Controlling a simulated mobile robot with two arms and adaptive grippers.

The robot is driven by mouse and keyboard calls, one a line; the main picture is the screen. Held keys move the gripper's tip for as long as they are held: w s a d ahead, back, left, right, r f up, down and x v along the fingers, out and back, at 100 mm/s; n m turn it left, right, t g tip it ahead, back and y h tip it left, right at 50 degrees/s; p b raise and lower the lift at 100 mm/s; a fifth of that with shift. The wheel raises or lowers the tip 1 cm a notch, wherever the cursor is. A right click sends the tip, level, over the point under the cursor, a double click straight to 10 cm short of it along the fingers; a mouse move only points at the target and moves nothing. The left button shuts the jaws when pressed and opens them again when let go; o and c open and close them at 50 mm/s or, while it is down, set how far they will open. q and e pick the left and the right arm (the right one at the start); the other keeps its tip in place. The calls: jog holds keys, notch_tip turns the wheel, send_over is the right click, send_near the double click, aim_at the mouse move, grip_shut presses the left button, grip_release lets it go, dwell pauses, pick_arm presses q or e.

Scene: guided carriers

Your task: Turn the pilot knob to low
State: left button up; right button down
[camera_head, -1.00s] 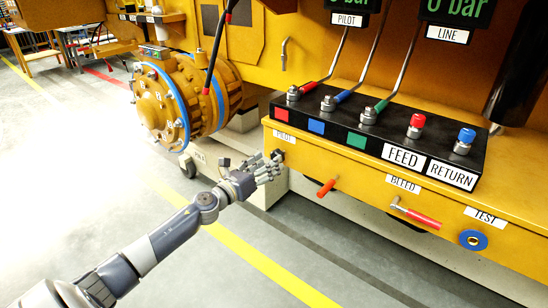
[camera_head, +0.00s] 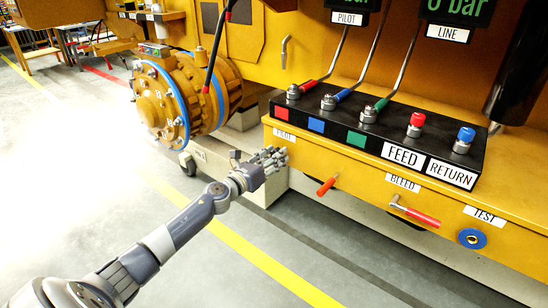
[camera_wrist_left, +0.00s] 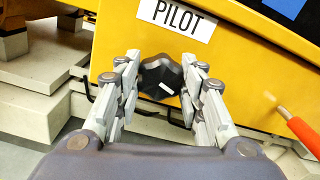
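The pilot knob (camera_wrist_left: 161,77) is black and lobed, on the yellow panel front under the PILOT label (camera_wrist_left: 177,17). A small white mark shows on its lower right face. My left gripper (camera_wrist_left: 162,70) is open, with its fingers on either side of the knob; small gaps seem to show between fingers and knob. In the head view my left gripper (camera_head: 271,158) is at the left end of the yellow panel, just below the PILOT label (camera_head: 284,135), and hides the knob. My right gripper is not in view.
Above is a black manifold (camera_head: 340,130) with hoses. A flanged yellow drum (camera_head: 165,105) stands left. The floor in front is clear.

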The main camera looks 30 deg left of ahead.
pick_arm(q)
jog(key=shift+n, duration=0.4)
jog(key=shift+f+n+p, duration=0.1)
jog(key=shift+n+p, duration=3.1)
jog(key=shift+n, duration=7.4)
jog(key=o, duration=1.1)
jog(key=shift+a, duration=0.1)
jog(key=shift+s, duration=0.1)
